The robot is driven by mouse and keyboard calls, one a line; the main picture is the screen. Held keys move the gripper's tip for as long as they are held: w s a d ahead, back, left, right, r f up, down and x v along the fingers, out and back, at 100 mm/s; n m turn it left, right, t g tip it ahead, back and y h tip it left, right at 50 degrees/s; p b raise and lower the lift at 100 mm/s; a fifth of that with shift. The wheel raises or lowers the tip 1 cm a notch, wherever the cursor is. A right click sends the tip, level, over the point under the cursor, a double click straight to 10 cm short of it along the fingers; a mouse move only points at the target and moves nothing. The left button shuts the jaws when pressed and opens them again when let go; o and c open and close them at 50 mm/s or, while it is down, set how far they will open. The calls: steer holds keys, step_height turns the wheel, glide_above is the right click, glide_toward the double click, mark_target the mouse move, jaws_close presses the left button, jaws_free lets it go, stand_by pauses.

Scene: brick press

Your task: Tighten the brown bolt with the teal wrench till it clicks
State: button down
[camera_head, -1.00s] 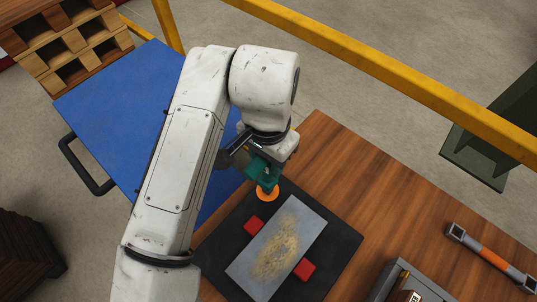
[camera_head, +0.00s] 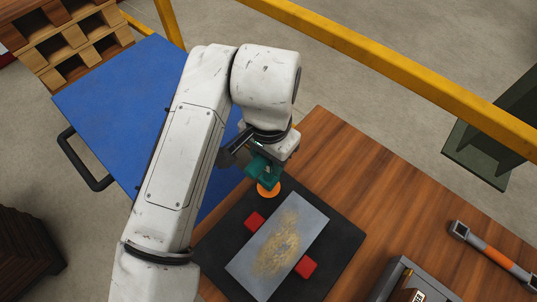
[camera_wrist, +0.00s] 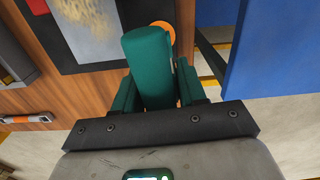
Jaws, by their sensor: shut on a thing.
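My gripper (camera_head: 264,164) is shut on the teal wrench (camera_head: 261,172), just above an orange disc (camera_head: 268,191) at the far corner of a black mat. In the wrist view, the teal wrench (camera_wrist: 148,58) stands out between the teal fingers of my gripper (camera_wrist: 157,92) and partly covers the orange disc (camera_wrist: 166,30). I cannot tell whether the wrench touches the disc. I do not see the brown bolt in either view; the wrench or gripper may hide it.
The black mat (camera_head: 338,259) bears a grey plate (camera_head: 301,222) with a sandy patch, and red blocks (camera_head: 255,220) beside it. An orange-gripped bar (camera_head: 493,258) and a grey box (camera_head: 425,280) lie to the right. A blue panel (camera_head: 115,105) is at left, a yellow rail (camera_head: 400,76) behind.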

steer(key=shift+f+b, duration=0.75)
steer(key=shift+f, duration=0.55)
stand_by(0.5)
steer(key=shift+m+b, duration=0.35)
steer(key=shift+m, duration=0.85)
steer(key=shift+m, duration=0.5)
steer(key=shift+m+b, duration=0.4)
steer(key=shift+m, duration=0.4)
steer(key=shift+m+b, duration=0.45)
steer(key=shift+m, duration=0.75)
